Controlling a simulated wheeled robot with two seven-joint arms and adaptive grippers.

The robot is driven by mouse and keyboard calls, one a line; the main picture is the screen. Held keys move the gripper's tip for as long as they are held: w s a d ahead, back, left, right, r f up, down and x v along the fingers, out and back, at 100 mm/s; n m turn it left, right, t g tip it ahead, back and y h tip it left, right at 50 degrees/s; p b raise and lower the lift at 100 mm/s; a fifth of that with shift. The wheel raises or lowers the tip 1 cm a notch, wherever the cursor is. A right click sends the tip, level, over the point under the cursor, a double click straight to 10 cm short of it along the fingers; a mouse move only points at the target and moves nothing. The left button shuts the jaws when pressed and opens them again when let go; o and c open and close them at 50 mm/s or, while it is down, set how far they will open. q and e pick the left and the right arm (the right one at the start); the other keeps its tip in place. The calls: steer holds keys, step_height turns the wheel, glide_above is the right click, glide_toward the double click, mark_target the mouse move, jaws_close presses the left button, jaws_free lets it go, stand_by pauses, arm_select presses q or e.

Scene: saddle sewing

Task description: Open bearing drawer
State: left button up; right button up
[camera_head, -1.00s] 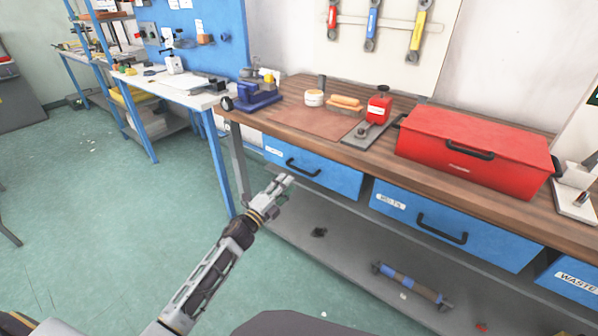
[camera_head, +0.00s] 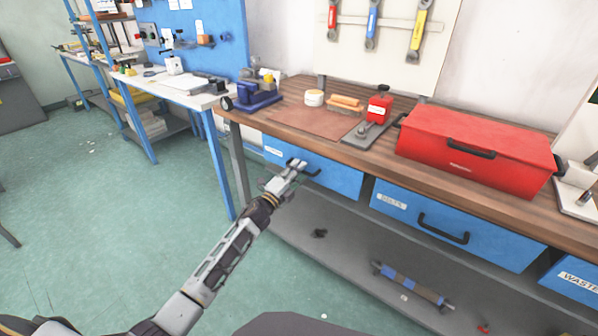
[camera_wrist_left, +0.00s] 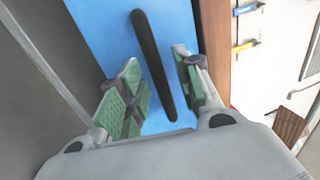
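The left blue drawer (camera_head: 335,180) is under the wooden bench top and looks closed. It has a white label and a black bar handle (camera_head: 311,172). My left gripper (camera_head: 297,167) is right in front of this handle in the head view. In the left wrist view the black handle (camera_wrist_left: 153,60) runs between the two green finger pads of my open left gripper (camera_wrist_left: 157,95), with gaps on both sides. A second blue drawer (camera_head: 480,245), labelled BOLTS as far as I can read, is to the right and closed. My right gripper is not in view.
On the wooden bench (camera_head: 290,120) stand a red toolbox (camera_head: 475,150), a red bottle-like item (camera_head: 379,105) and a blue tool (camera_head: 255,95). A grey lower shelf (camera_head: 340,255) holds a blue and brown roller (camera_head: 410,285). The floor at left is clear.

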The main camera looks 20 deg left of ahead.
arm_select(q)
steer(key=shift+w+d, duration=0.1)
steer(key=shift+w, duration=0.15)
jaws_close()
stand_by(0.3)
